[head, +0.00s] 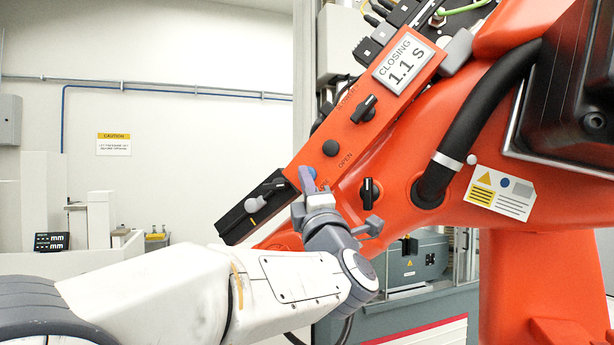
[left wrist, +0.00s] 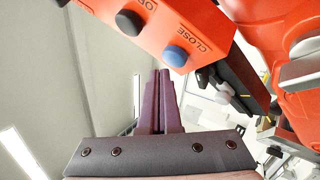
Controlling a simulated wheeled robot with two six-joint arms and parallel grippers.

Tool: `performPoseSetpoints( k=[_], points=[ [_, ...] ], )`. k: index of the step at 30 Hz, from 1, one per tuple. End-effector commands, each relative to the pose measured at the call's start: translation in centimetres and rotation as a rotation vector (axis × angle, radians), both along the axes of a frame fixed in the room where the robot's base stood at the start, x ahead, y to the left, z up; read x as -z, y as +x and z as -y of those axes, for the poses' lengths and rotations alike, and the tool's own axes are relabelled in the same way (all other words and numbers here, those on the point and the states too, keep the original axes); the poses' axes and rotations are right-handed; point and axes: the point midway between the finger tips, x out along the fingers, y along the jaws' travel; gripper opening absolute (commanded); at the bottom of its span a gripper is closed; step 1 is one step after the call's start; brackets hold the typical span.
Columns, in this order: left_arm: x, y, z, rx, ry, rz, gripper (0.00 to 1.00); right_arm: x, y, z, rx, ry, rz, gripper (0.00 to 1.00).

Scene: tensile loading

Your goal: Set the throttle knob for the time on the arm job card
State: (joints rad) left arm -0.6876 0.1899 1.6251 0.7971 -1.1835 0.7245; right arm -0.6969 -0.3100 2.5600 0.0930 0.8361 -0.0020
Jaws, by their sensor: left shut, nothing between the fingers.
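The arm job card (head: 403,66) on the orange machine arm reads "CLOSING 1.1 S". A black pointer knob (head: 364,108) sits on the orange panel below the card, its small label unreadable. A second black knob (head: 370,193) sits lower on the machine arm. I cannot tell for sure which is the throttle knob. My right gripper is out of view.
A black OPEN button (head: 330,148) lies between the upper knob and my left gripper. A black block with a grey-tipped lever (head: 256,204) is at the panel's lower end. A thick black hose (head: 474,115) runs right of the knobs. Open space lies left.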

Motion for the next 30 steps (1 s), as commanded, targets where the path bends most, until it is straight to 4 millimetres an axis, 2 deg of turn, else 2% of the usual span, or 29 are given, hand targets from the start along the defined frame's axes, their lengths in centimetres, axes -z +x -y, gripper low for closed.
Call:
performPoseSetpoints(
  k=[6, 30],
  points=[
    [0.05, 0.63, 0.17, -0.001, 0.0, 0.001, 0.0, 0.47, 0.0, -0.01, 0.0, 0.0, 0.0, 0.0],
    [0.04, 1.15, 0.42, -0.001, 0.001, 0.0, 0.0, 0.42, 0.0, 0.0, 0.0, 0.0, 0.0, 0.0]
  ],
)
